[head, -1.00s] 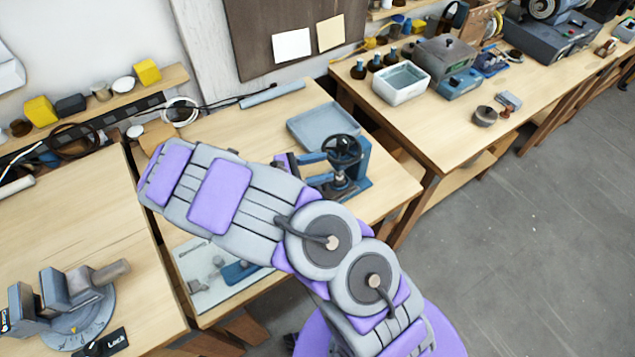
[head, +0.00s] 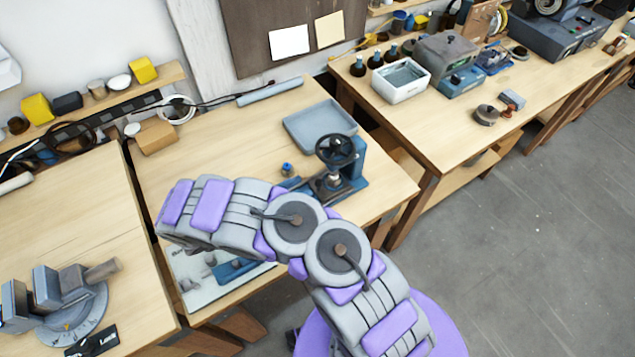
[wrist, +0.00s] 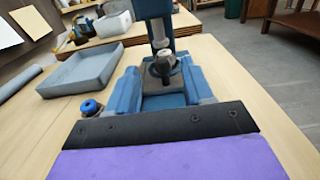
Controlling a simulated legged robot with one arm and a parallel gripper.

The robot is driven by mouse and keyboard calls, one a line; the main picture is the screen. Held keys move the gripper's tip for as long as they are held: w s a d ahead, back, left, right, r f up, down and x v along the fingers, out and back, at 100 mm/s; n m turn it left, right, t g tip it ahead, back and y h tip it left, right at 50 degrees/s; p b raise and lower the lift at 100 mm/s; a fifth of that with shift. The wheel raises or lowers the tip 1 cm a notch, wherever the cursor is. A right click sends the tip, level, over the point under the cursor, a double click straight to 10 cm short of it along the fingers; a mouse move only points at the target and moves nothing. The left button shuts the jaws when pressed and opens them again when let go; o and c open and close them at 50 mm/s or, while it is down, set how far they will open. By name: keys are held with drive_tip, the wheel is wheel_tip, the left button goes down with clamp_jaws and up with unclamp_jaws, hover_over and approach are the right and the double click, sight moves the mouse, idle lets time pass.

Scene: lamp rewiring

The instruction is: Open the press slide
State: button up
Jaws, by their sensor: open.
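The blue press (head: 352,165) with its dark handwheel (head: 336,149) stands on the middle bench in the head view. In the wrist view the press (wrist: 153,8) rises straight ahead, with its spindle (wrist: 161,62) above a blue base with raised sides (wrist: 125,92). I cannot tell how far the slide is out. My gripper (wrist: 160,128) shows as a black and purple edge across the bottom of the wrist view, in front of the press base and covering its near part. It is open, and nothing shows held in it. In the head view my arm hides it.
A small blue round part (head: 287,169) lies left of the press; it also shows in the wrist view (wrist: 91,107). A shallow grey tray (head: 300,137) lies behind. A printed mat (head: 205,295) with parts is at the bench front. Bare wood lies left of the tray.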

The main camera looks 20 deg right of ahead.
sight(318, 181)
drive_tip(key=shift+d+f, duration=0.25)
drive_tip(key=shift+f, duration=0.35)
drive_tip(key=shift+d+f, duration=0.2)
drive_tip(key=shift+f, duration=0.35)
drive_tip(key=shift+x, duration=1.25)
drive_tip(key=shift+b+x, duration=0.45)
drive_tip(key=shift+x, duration=1.7)
drive_tip(key=shift+a+r, duration=0.2)
drive_tip(key=shift+a, duration=0.15)
drive_tip(key=c, duration=0.4)
drive_tip(key=shift+d, duration=0.1)
clamp_jaws()
